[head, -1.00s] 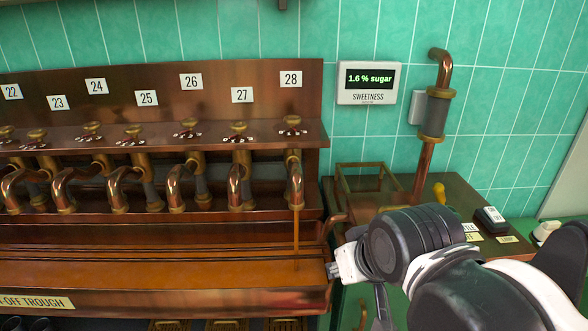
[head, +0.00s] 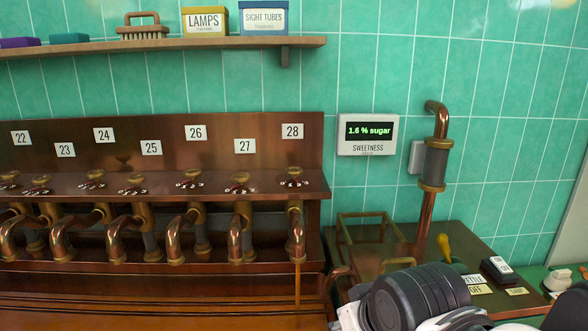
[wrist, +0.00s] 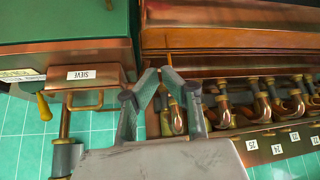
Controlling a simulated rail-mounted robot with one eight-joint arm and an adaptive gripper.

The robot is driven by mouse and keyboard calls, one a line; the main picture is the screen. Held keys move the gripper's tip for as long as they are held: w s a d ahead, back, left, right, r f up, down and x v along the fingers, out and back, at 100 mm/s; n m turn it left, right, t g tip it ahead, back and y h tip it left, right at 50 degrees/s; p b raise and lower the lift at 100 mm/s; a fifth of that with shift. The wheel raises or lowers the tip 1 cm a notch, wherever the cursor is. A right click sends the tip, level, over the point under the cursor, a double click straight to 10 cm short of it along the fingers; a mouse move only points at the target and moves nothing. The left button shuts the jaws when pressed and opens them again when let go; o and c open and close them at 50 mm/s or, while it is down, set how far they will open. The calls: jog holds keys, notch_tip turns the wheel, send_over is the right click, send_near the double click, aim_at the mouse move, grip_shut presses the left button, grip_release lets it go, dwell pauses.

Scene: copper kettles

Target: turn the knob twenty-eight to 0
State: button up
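Knob twenty-eight (head: 294,178) is a small brass knob with a dark red and white marked ring, on the wooden ledge below the "28" label (head: 292,131). Its copper spout (head: 296,235) hangs below, and a thin amber stream (head: 297,285) runs from it. The ring's setting is too small to read. In the head view my arm is at the bottom right and the fingers are out of frame.
Knob twenty-seven (head: 239,182) and others line the ledge to the left. A display (head: 369,135) reads 1.6 % sugar. A copper pipe (head: 434,150) and a yellow-handled lever (head: 444,247) stand at right. A shelf (head: 180,44) overhangs the taps at upper left.

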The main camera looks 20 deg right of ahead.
jog(key=o, duration=1.3)
jog(key=shift+n+g, duration=0.3)
jog(key=w+r+p, duration=0.1)
jog(key=w+r, duration=0.1)
jog(key=r, duration=0.1)
jog(key=w+r+p, duration=0.2)
jog(key=w+r, duration=0.1)
jog(key=r, duration=0.1)
jog(key=w+r+p, duration=0.2)
jog(key=r, duration=0.1)
jog(key=shift+w+d+r, duration=0.15)
jog(key=shift+w+r, duration=0.05)
jog(key=shift+w, duration=0.15)
notch_tip(320, 180, up, 16)
jog(key=n+g+y+p, duration=0.1)
jog(key=n+g+p, duration=0.1)
jog(key=p, duration=1.2)
send_over(294, 168)
jog(key=s+d, duration=0.1)
jog(key=s, duration=0.5)
jog(key=p+x, duration=0.2)
jog(key=x, duration=1.2)
jog(key=shift+d, duration=0.1)
jog(key=shift+c, duration=0.4)
jog(key=c, duration=1.1)
